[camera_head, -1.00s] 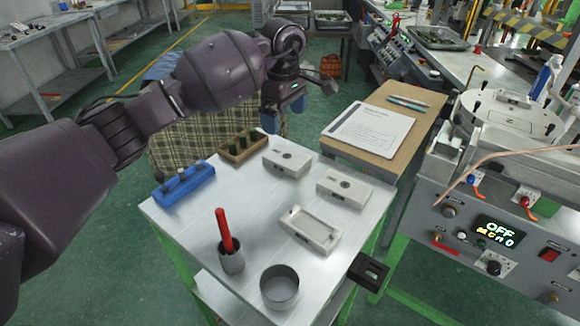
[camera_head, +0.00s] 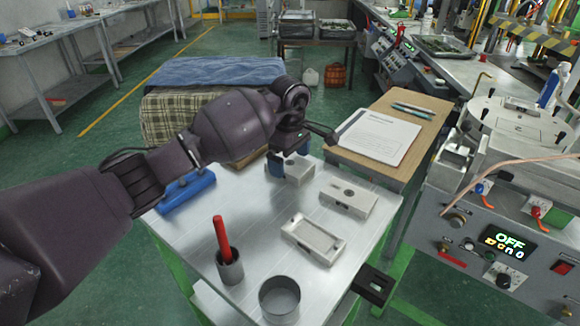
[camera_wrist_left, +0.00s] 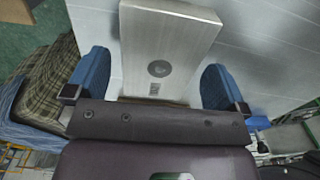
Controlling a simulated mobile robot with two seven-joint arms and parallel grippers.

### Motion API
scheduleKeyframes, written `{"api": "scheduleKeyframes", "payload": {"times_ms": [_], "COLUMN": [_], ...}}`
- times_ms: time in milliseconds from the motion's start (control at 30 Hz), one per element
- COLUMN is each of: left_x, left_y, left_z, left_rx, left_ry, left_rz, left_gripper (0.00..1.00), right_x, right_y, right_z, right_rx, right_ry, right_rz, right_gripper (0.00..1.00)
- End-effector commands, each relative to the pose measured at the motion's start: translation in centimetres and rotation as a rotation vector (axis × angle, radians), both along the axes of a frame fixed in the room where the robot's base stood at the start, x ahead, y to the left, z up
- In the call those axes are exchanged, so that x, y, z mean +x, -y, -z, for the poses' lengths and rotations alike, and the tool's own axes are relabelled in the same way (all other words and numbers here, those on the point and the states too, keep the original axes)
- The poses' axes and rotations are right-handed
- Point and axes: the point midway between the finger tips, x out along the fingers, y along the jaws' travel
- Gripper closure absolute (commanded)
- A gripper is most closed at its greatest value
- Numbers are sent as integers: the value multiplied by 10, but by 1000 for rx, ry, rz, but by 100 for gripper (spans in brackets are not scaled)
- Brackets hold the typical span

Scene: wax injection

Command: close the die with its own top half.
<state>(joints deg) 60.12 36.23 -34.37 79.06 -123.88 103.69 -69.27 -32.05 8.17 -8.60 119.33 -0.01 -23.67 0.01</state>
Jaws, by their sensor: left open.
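The open die half (camera_head: 313,240), a pale block with a rectangular cavity facing up, lies on the metal table. A similar pale block (camera_head: 293,174) stands farther back, partly hidden by my left gripper (camera_head: 289,166). In the left wrist view, this block (camera_wrist_left: 165,50) shows a round mark and a small printed mark. The blue fingers of my left gripper (camera_wrist_left: 155,88) are open on either side of its near end, with gaps on both sides. My right gripper is not in view.
A grey cup (camera_head: 230,267) with a red-handled tool and a round tin (camera_head: 279,300) stand at the table's front. A blue holder (camera_head: 186,191) is at left, partly behind my arm. A board with a paper (camera_head: 380,137) adjoins at right, beside the machine (camera_head: 500,215).

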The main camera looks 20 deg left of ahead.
Motion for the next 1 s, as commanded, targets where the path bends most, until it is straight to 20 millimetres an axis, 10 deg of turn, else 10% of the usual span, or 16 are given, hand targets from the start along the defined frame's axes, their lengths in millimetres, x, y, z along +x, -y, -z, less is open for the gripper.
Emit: {"api": "scheduleKeyframes", "payload": {"times_ms": [433, 800, 1000], "left_x": [0, 0, 0], "left_y": [-1, -1, -1], "left_z": [17, 16, 16], "left_rx": [1, 0, 0], "left_ry": [1, 3, 3], "left_rz": [0, 0, 0], "left_gripper": [2, 57, 57], "right_x": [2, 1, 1], "right_y": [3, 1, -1], "right_z": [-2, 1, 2], "right_rx": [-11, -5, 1], "right_ry": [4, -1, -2], "right_rz": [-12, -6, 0], "right_gripper": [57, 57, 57]}}
